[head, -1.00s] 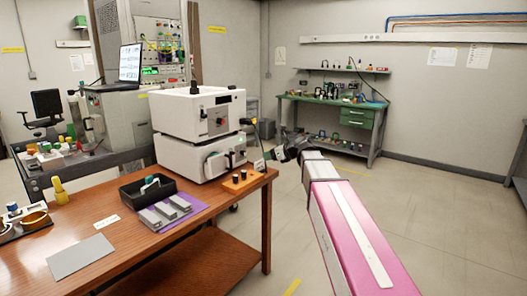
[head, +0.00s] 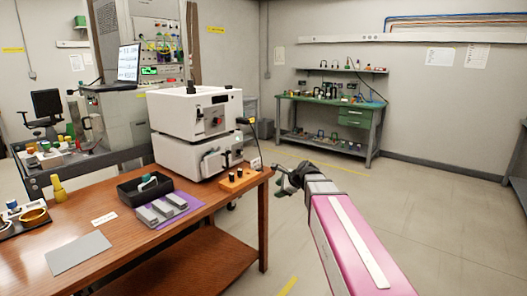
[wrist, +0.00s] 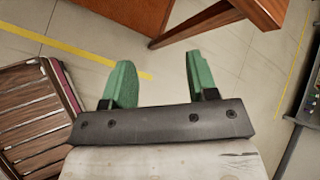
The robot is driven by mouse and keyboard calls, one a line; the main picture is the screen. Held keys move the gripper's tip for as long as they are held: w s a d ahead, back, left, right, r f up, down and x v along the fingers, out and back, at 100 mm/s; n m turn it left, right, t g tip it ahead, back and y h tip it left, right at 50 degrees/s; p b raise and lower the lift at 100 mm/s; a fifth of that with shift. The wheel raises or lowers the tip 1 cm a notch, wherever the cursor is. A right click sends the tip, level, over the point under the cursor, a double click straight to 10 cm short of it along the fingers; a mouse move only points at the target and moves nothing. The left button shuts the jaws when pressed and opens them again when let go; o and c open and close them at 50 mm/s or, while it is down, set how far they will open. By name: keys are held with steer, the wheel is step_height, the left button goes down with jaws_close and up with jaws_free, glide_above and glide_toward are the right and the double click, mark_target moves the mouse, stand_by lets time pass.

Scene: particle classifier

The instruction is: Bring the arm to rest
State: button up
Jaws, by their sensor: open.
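My pink and white arm reaches up from the bottom right of the head view, right of the wooden table (head: 120,225). Its dark end, my gripper (head: 282,180), is by the table's right corner, and its fingers are hard to make out there. In the wrist view, my gripper (wrist: 160,85) shows two green fingers standing well apart with nothing between them. Floor tiles and a yellow line show beyond the fingers. The table's wooden edge also shows at the top of the wrist view (wrist: 205,22).
A white machine (head: 198,125), a black tray (head: 128,193) and an orange block with black knobs (head: 238,180) stand on the table. A green workbench (head: 325,115) stands at the back wall. The floor (head: 420,200) right of my arm is clear. Slatted wood (wrist: 30,115) shows in the wrist view.

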steer(key=s+d+f+n+g+h, duration=0.3)
steer(key=s+d+f+n, duration=0.3)
steer(key=s+f+n, duration=0.2)
steer(key=s+d+f+n+g+h, duration=0.2)
steer(key=s+d+f+n+h, duration=0.2)
steer(key=s+f+n, duration=0.5)
steer(key=s+d+f, duration=0.2)
steer(key=s, duration=0.2)
steer(key=shift+f+n+g, duration=0.3)
steer(key=shift+g, duration=0.1)
